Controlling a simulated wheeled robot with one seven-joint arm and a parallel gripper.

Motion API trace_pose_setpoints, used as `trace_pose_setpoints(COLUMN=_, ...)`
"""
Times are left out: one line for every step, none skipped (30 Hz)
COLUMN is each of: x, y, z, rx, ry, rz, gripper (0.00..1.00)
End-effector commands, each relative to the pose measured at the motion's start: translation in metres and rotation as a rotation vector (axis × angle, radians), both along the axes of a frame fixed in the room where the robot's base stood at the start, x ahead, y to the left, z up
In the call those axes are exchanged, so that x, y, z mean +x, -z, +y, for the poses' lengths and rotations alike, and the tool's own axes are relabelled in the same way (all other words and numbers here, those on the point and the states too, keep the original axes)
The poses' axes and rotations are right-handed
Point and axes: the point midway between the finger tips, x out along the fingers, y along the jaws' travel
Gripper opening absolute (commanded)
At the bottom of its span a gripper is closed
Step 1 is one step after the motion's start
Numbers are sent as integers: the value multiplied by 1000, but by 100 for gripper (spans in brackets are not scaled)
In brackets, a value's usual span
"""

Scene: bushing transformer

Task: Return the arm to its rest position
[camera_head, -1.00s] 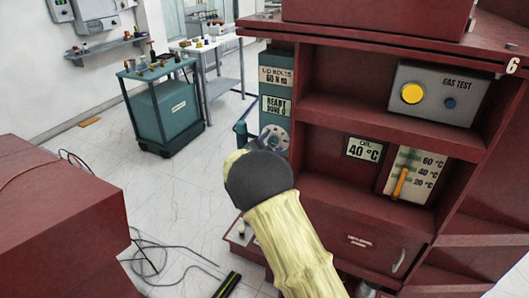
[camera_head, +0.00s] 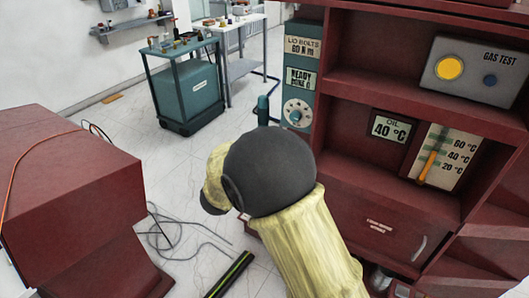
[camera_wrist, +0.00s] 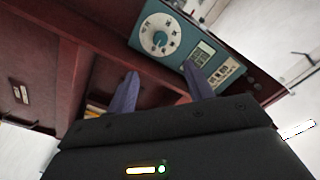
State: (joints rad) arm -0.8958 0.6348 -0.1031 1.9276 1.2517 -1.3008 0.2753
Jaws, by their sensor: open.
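My arm, in a yellow sleeve with a dark grey joint, rises from the bottom of the head view in front of the red cabinet (camera_head: 376,185). My gripper is hidden behind that joint in the head view. In the wrist view my gripper (camera_wrist: 160,92) shows two blue-grey fingers set apart with nothing between them. Beyond the fingertips is the teal panel with a white dial (camera_wrist: 160,35), seen tilted. The same panel (camera_head: 298,85) shows in the head view, with its dial and the "LID BOLTS" and "READY" plates.
The cabinet holds a gas test box (camera_head: 472,68), an "OIL 40 °C" plate (camera_head: 391,127) and a gauge (camera_head: 440,155). A red block (camera_head: 70,180) stands at left. A teal cart (camera_head: 188,98) and a table (camera_head: 245,68) stand behind. Cables (camera_head: 175,238) lie on the pale floor.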

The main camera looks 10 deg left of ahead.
Motion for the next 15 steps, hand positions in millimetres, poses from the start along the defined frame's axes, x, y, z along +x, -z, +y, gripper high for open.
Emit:
trace_pose_setpoints(x=-4, y=1, z=1, rx=-1, ry=-1, rz=1, gripper=52)
trace_pose_setpoints(x=-5, y=1, z=1, rx=-1, ry=-1, rz=1, gripper=52)
trace_pose_setpoints(x=-6, y=1, z=2, rx=0, ry=0, rz=2, gripper=52)
trace_pose_setpoints(x=-6, y=1, z=2, rx=-1, ry=1, rz=1, gripper=52)
trace_pose_setpoints(x=-7, y=0, z=2, rx=-1, ry=1, rz=1, gripper=52)
trace_pose_setpoints(x=-7, y=0, z=2, rx=-1, ry=1, rz=1, gripper=52)
trace_pose_setpoints(x=-7, y=0, z=2, rx=-1, ry=1, rz=1, gripper=52)
trace_pose_setpoints(x=-6, y=0, z=2, rx=-1, ry=1, rz=1, gripper=52)
trace_pose_setpoints(x=-6, y=0, z=2, rx=-1, ry=1, rz=1, gripper=52)
trace_pose_setpoints(x=-6, y=0, z=2, rx=-1, ry=1, rz=1, gripper=52)
trace_pose_setpoints(x=-6, y=0, z=2, rx=-1, ry=1, rz=1, gripper=52)
trace_pose_setpoints(x=-6, y=0, z=2, rx=-1, ry=1, rz=1, gripper=52)
trace_pose_setpoints(x=-6, y=0, z=2, rx=-1, ry=1, rz=1, gripper=52)
trace_pose_setpoints(x=-6, y=0, z=2, rx=-1, ry=1, rz=1, gripper=52)
trace_pose_setpoints(x=-6, y=0, z=2, rx=-1, ry=1, rz=1, gripper=52)
